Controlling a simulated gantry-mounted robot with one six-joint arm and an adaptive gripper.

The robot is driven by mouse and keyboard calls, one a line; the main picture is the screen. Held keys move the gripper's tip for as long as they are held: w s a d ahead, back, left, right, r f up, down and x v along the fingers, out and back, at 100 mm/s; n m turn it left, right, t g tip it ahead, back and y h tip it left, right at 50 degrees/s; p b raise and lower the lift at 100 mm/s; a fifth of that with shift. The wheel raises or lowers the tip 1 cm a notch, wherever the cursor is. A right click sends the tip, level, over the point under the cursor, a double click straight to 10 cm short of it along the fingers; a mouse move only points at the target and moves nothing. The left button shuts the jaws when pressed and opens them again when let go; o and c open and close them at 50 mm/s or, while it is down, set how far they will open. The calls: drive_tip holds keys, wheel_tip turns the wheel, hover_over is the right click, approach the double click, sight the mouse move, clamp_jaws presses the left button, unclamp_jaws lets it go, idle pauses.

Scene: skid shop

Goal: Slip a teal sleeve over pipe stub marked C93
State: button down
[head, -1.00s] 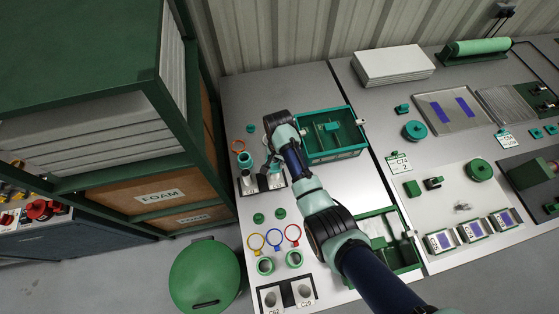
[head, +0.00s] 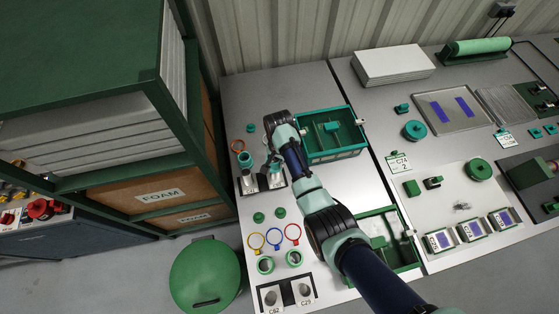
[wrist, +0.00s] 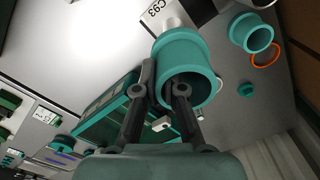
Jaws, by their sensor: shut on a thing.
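A teal sleeve (wrist: 182,52) is in my gripper (wrist: 163,88) in the wrist view. One finger is inside its open end and the other outside, shut on its wall. The white plate marked C93 (wrist: 157,9) shows just beyond the sleeve. A grey stub (wrist: 200,10) lies behind the sleeve's far end; I cannot tell whether the sleeve is around it.
An orange ring (wrist: 265,55) lies beside the loose sleeve. A teal bin (head: 340,155) stands right of my wrist. A green rack (head: 120,185) stands left.

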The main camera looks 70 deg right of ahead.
drive_tip(key=shift+f, duration=0.15)
drive_tip(key=shift+f, duration=0.35)
drive_tip(key=shift+f+b, duration=0.2)
drive_tip(key=shift+b, duration=0.15)
drive_tip(key=shift+f, duration=0.3)
drive_tip(key=shift+f, duration=0.1)
idle(0.3)
drive_tip(key=shift+f+b, duration=0.4)
drive_tip(key=shift+f, duration=0.15)
drive_tip(key=shift+f, duration=0.15)
drive_tip(key=c, duration=1.2)
unclamp_jaws()
